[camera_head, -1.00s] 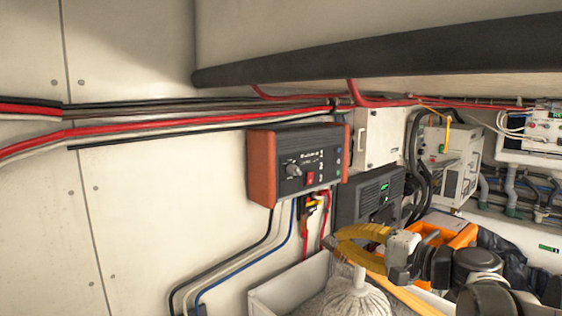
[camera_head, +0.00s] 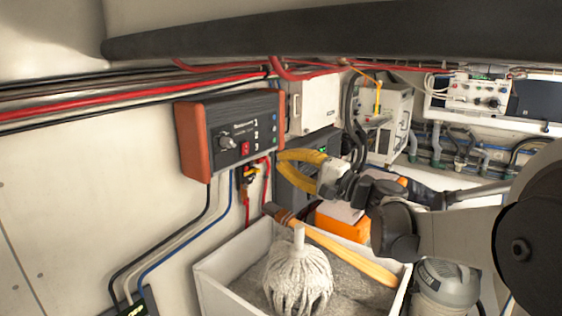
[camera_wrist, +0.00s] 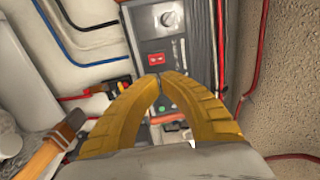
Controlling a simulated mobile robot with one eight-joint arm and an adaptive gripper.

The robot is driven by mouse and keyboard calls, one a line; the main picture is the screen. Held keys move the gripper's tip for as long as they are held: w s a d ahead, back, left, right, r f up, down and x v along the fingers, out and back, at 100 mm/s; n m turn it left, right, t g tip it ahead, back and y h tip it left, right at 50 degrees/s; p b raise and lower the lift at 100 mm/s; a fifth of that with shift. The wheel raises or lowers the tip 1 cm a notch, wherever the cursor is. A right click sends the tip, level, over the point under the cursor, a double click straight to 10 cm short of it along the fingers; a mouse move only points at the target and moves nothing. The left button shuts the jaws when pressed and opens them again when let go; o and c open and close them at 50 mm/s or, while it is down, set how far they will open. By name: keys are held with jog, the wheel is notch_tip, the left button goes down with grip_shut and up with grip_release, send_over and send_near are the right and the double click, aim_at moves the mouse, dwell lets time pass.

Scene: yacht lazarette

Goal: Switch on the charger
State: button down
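A dark grey box with orange-red end caps, apparently the charger (camera_head: 232,118), is fixed to the wall. Its face has a round knob, a red rocker switch (camera_head: 245,148), numbers and small lights. In the wrist view the box (camera_wrist: 180,48) is at top centre, with the red switch (camera_wrist: 155,59) just beyond my fingertips. My gripper (camera_head: 281,162) has yellow curved fingers whose tips meet, with nothing seen between them. In the head view it is right of and slightly below the switch. I cannot tell whether it touches the box. The rocker's position is too small to read.
Below the charger are cables and a small yellow-and-red connector (camera_head: 248,178). A white bin (camera_head: 218,277) holds a mop (camera_head: 298,275) and a wooden handle (camera_head: 350,255). A dark unit with a green display (camera_head: 292,185) and a white cabinet (camera_head: 315,103) stand behind my gripper.

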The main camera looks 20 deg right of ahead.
aim_at(248, 146)
jog(key=p+x, duration=0.1)
jog(key=x, duration=0.8)
jog(key=shift+w+a+r, duration=0.1)
jog(key=shift+w+a, duration=0.1)
jog(key=shift+w, duration=0.15)
